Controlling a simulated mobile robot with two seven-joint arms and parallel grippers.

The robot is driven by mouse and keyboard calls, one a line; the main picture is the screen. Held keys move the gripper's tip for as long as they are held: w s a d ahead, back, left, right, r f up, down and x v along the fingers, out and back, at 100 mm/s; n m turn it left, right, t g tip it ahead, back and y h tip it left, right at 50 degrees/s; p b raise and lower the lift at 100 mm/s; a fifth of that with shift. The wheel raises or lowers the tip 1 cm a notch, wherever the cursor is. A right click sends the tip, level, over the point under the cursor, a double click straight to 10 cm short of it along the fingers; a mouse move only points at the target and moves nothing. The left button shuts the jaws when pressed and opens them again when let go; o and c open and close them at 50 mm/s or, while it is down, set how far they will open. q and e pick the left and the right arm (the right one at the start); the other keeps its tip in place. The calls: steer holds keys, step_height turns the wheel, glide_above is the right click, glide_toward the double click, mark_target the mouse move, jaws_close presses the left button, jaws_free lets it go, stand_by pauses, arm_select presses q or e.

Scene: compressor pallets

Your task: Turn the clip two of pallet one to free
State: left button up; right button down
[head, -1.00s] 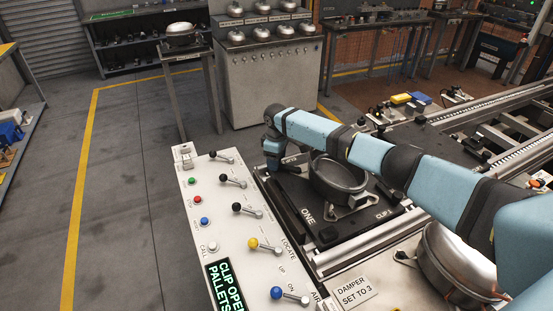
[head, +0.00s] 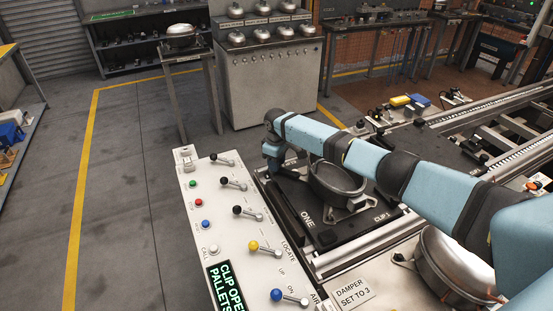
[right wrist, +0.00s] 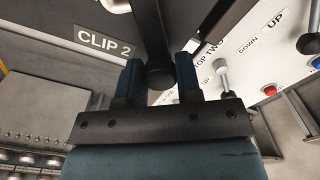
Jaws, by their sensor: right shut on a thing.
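Pallet one (head: 330,236) is a black plate marked ONE, beside the white control panel. A dark round-bodied compressor (head: 338,187) sits on it, partly behind my right arm. Clip two (right wrist: 152,35) is a black lever with a rounded end, next to the CLIP 2 label (right wrist: 104,42) in the right wrist view. My right gripper (right wrist: 160,76) has its two blue fingers on either side of the lever's end and is shut on it. In the head view my right gripper (head: 274,160) is at the pallet's far left corner, and the clip is hidden there. My left gripper is not in view.
The control panel (head: 215,232) has several levers and buttons close to the right gripper's left side. A metal dome (head: 455,262) lies at the lower right under my arm. The conveyor rail (head: 490,118) runs behind. The floor at left is clear.

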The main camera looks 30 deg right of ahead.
steer(key=m+p, duration=0.2)
steer(key=shift+r+m+p, duration=0.2)
steer(key=shift+m+p, duration=0.1)
steer(key=m+p, duration=0.2)
steer(key=m, duration=0.1)
steer(key=shift+f+m+p, duration=0.1)
steer(key=shift+m+p, duration=0.2)
steer(key=shift+p, duration=0.05)
steer(key=shift+m+p, duration=0.35)
steer(key=shift+m, duration=0.25)
steer(key=c, duration=0.8)
jaws_free()
